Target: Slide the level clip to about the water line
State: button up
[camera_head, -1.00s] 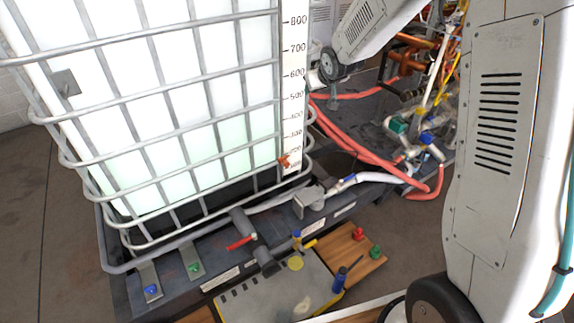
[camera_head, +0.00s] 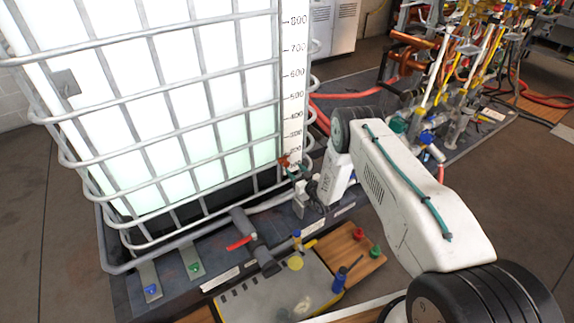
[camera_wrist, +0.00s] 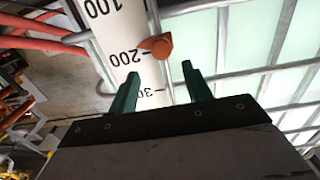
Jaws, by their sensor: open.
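The level clip (camera_head: 283,161) is a small orange-red piece at the low end of the white scale strip (camera_head: 293,75) on the tank's right edge. In the wrist view the clip (camera_wrist: 155,46) sits beside the 200 mark of the strip. The white tank (camera_head: 195,95) looks greenish low down; the upper edge of that tint is faint, roughly near the 400 mark. My gripper (camera_wrist: 158,70) is open, its green fingers spread, with the clip just past the tips and between them in the picture. In the head view my gripper (camera_head: 291,169) is close to the clip; contact cannot be told.
Metal cage bars (camera_head: 150,85) surround the tank. A valve with a red handle (camera_head: 240,242) and a board with small bottles (camera_head: 355,245) lie below. Red hoses (camera_head: 350,95) and pipework (camera_head: 440,75) stand behind my arm.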

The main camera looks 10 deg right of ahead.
aim_at(288, 165)
jog(key=x, duration=0.4)
jog(key=f+x, duration=0.1)
jog(key=x, duration=0.2)
jog(key=shift+a, duration=0.2)
jog(key=shift+c, duration=0.3)
